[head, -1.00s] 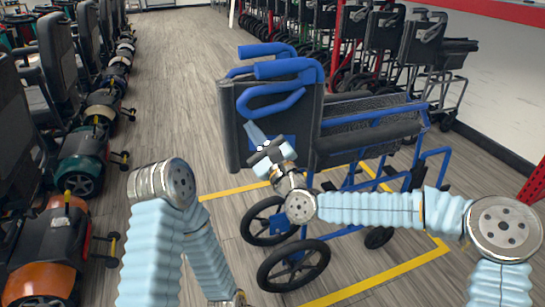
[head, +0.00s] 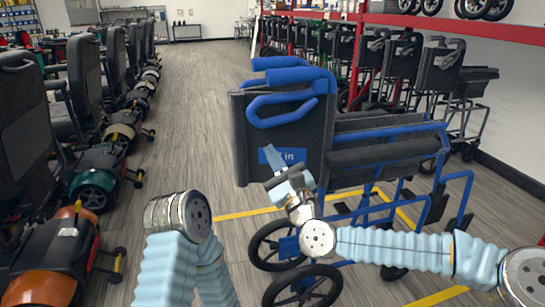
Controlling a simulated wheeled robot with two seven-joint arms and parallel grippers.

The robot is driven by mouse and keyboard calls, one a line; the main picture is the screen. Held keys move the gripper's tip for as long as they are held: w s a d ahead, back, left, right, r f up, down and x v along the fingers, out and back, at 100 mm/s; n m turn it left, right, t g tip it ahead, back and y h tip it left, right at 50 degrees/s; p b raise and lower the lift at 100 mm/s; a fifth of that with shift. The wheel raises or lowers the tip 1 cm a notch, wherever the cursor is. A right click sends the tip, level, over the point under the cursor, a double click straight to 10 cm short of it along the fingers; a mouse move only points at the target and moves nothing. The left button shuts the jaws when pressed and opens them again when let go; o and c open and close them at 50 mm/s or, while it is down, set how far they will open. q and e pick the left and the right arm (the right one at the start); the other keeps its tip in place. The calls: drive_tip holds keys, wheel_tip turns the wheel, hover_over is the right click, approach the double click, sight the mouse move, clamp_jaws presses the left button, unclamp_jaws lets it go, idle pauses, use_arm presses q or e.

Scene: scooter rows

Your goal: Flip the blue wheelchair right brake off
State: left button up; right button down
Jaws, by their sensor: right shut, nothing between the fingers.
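The blue wheelchair (head: 246,125) stands in the middle, its black backrest and blue push handles toward me. Its wheels (head: 300,288) are partly cut off below. My right gripper (head: 275,163) is shut and empty, in front of the lower part of the backrest, over its blue label; I cannot tell whether it touches. I cannot make out the right brake; the backrest, armrest and my right arm cover much of the wheelchair's side. My left arm (head: 178,215) bends at the lower left, and its gripper is out of the picture.
Scooters (head: 40,250) line the left side. More folded wheelchairs (head: 405,62) stand at the back right under a red shelf (head: 450,28). Yellow tape (head: 240,214) marks the floor around the blue wheelchair. The aisle floor (head: 190,110) between the rows is clear.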

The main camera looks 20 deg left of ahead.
drive_tip(key=v, duration=0.8)
drive_tip(key=shift+s+r+b, duration=0.2)
drive_tip(key=shift+b, duration=0.1)
drive_tip(key=s+d+f+n+g+h+p, duration=0.1)
drive_tip(key=d+f+n+g+h+p, duration=0.2)
drive_tip(key=f, duration=0.6)
drive_tip(key=s+d+f+n+g+h, duration=0.15)
drive_tip(key=f+n, duration=0.25)
drive_tip(key=f, duration=0.5)
drive_tip(key=d+f+n+g+h+p, duration=0.1)
drive_tip(key=f+n+g+h+p, duration=0.2)
drive_tip(key=f, duration=0.7)
drive_tip(key=s+d+f+n+g+h+p, duration=0.1)
drive_tip(key=s+d+f+n+g+h, duration=0.1)
drive_tip(key=s+d+f, duration=0.5)
drive_tip(key=s+d+f+n+g+h, duration=0.3)
drive_tip(key=s+d+f+n+g, duration=0.2)
drive_tip(key=d, duration=0.7)
drive_tip(key=s+f+n, duration=0.2)
drive_tip(key=s+f, duration=0.1)
drive_tip(key=s, duration=0.1)
drive_tip(key=shift+d+f+p, duration=0.2)
drive_tip(key=shift+d+p, duration=0.15)
drive_tip(key=shift+d, duration=0.05)
drive_tip(key=shift+w, duration=0.1)
